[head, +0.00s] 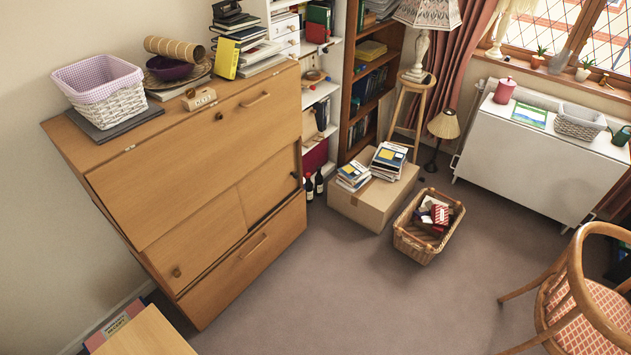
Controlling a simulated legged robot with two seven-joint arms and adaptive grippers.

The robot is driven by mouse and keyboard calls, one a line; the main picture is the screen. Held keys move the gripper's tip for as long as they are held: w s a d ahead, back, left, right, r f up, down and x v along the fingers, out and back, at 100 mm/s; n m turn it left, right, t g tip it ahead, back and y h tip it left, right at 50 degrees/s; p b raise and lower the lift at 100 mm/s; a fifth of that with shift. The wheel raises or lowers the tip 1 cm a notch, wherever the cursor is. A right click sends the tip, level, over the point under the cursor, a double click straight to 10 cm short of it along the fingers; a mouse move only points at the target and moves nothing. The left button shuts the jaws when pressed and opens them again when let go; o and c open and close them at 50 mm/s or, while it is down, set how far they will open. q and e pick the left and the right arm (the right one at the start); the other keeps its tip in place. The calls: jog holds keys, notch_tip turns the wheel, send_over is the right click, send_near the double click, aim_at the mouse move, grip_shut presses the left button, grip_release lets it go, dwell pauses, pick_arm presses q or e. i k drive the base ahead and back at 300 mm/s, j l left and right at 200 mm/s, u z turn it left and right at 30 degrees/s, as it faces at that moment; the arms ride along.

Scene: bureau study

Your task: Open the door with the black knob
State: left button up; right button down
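A light wood bureau (190,150) stands against the left wall. Its slanted front panel has a wooden bar handle (255,99) and a small dark round fitting (219,116). Below are two closed lower doors. The left door (195,240) has a small brown knob (176,271) near its lower left. The narrower right door (268,188) has a small dark, black-looking knob (295,175) at its right edge. A drawer (245,250) with a bar handle lies beneath them and is shut. Neither of my grippers is in view.
A cardboard box (372,207) with magazines and a wicker basket (424,243) stand on the floor right of the bureau. Dark bottles (313,184) stand by its right side. A wooden chair (580,295) is at lower right. The carpet (340,300) before the bureau is clear.

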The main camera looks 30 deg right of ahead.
aim_at(271, 188)
jog(key=z, duration=0.65)
jog(key=i+l+z, duration=0.2)
jog(key=i+l, duration=0.05)
jog(key=i, duration=0.1)
